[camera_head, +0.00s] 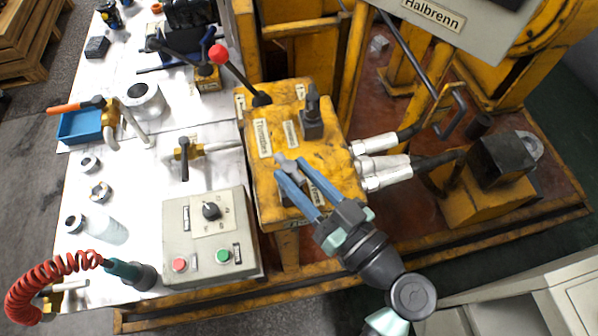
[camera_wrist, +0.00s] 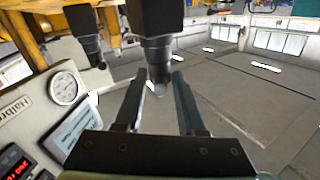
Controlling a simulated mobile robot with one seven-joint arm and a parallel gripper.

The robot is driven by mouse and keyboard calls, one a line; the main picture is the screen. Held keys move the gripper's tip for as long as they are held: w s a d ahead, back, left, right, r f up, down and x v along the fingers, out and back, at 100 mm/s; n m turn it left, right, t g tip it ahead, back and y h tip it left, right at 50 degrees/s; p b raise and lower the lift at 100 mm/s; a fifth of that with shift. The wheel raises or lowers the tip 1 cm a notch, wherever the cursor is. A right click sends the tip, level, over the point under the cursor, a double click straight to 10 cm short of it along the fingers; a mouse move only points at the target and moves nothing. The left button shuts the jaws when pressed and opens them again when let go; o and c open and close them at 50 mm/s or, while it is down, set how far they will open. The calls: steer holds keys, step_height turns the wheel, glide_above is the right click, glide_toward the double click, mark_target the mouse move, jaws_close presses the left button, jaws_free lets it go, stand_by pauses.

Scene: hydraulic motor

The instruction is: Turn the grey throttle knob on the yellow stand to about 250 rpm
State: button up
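The yellow stand (camera_head: 268,192) is in the middle of the head view, with white label plates on its top. My gripper (camera_head: 289,166) reaches over it from the lower right, its two blue-grey fingers spread apart. A grey piece (camera_head: 293,174), which looks like the throttle knob, shows between the fingertips and is partly hidden by them. I cannot tell whether the fingers touch it. In the wrist view the fingers (camera_wrist: 160,76) are apart, with a dark cylindrical part (camera_wrist: 155,38) beyond and between them. A red-digit display (camera_wrist: 15,172) is too small to read surely.
A red-ball lever (camera_head: 219,54) and a dark knob (camera_head: 312,122) rise from the stand's far side. White hose fittings (camera_head: 382,162) are to its right. A grey control box (camera_head: 212,238) with red and green buttons stands left. A pressure gauge (camera_wrist: 65,88) shows in the wrist view.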

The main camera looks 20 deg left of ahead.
jaws_close()
steer(key=shift+f+b, duration=0.15)
steer(key=shift+b, duration=0.4)
steer(key=shift+w+d+n+g+b, duration=0.1)
steer(key=shift+n+g+b, duration=0.2)
steer(key=shift+g+b, duration=0.2)
steer(key=shift+y, duration=0.3)
steer(key=o, duration=0.7)
jaws_free()
steer(key=shift+o, duration=0.2)
steer(key=shift+d, duration=0.1)
